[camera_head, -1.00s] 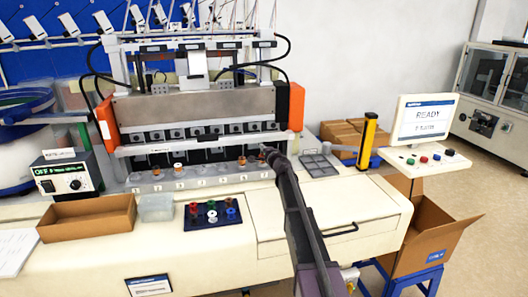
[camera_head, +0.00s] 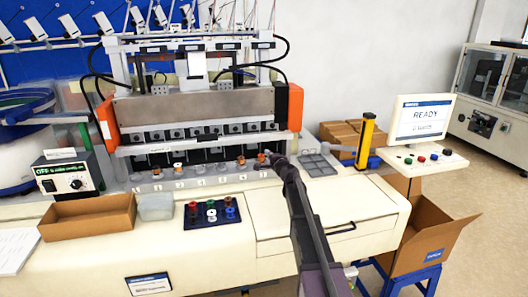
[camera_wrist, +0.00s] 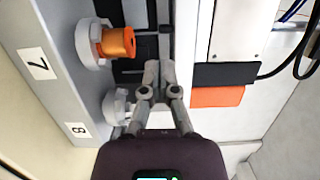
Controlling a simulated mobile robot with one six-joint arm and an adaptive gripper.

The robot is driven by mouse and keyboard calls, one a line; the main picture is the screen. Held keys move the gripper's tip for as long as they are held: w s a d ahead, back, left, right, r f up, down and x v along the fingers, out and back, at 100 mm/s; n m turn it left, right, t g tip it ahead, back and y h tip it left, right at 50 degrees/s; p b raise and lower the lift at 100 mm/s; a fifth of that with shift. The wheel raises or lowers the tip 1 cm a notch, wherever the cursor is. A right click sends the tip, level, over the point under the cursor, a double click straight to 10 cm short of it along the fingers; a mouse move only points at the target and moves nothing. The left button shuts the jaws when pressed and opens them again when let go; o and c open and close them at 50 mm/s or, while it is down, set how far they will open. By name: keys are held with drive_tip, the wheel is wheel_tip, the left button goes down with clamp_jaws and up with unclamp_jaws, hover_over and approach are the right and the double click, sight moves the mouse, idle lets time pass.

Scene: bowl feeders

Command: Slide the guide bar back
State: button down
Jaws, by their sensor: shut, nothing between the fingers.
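The guide bar (camera_head: 205,141) appears as a pale bar running left to right across the front of the machine, above the row of numbered spool seats. My gripper (camera_head: 272,157) is near its right end, low in front of the orange end cover. In the wrist view my gripper (camera_wrist: 158,70) is shut and empty, its fingertips together between the numbered seats and a pale lengthwise strip (camera_wrist: 183,45) that may be the guide bar. I cannot tell whether the fingers touch it.
An orange spool (camera_wrist: 118,42) stands on the seat marked 7, close to my fingers. The seat marked 8 (camera_wrist: 115,105) looks empty. The orange end cover (camera_head: 295,106) rises behind my gripper. A spool tray (camera_head: 212,212) and brown bin (camera_head: 88,217) lie on the table.

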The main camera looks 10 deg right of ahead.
drive_tip(key=s+d, duration=0.1)
drive_tip(key=s, duration=0.6)
drive_tip(key=shift+d, duration=0.25)
drive_tip(key=shift+s, duration=0.1)
